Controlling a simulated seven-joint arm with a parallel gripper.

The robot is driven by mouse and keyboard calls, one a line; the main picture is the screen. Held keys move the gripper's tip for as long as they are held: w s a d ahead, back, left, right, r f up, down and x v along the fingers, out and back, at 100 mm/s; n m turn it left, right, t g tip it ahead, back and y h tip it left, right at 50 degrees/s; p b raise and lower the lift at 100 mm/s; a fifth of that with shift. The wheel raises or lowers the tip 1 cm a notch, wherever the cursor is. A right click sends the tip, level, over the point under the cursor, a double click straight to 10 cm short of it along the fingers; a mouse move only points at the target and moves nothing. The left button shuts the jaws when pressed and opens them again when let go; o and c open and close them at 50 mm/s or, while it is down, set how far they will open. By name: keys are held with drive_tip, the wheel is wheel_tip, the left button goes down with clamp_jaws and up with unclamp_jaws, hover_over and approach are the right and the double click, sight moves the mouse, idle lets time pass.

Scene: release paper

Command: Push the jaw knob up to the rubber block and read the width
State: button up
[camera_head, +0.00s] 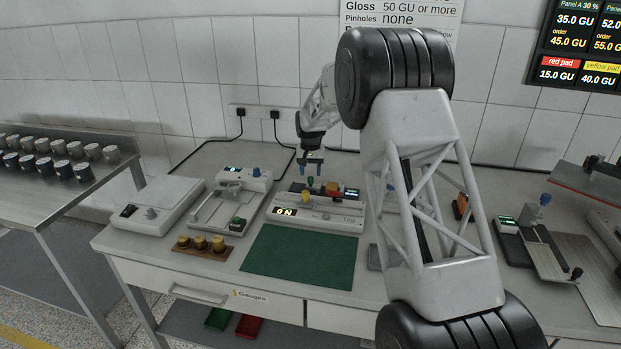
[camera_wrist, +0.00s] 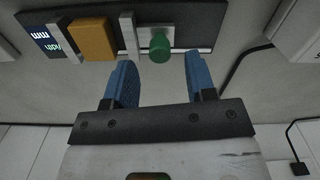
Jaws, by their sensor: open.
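The width gauge shows in the wrist view as a dark base (camera_wrist: 185,36) with upright grey jaws. The rubber block (camera_wrist: 95,40), orange-yellow, stands between the jaws. The jaw on its right (camera_wrist: 128,36) is very close to it; I cannot tell whether they touch. The green jaw knob (camera_wrist: 160,47) is on that jaw's right side. My gripper (camera_wrist: 160,66) is open, its blue fingers to either side of the knob with gaps. A small lit display (camera_wrist: 45,40) shows "mm", its figures unclear. In the head view, my gripper (camera_head: 312,168) is above the gauge, small and partly covered.
A tester reading "0 N" (camera_head: 318,216) stands in front of the gauge. A green mat (camera_head: 300,257) lies nearer, with brass weights (camera_head: 200,243) to its left. Other instruments stand left and right on the bench. My arm hides part of the bench.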

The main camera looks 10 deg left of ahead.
sight(311, 178)
drive_tip(key=shift+f, duration=1.55)
clamp_jaws()
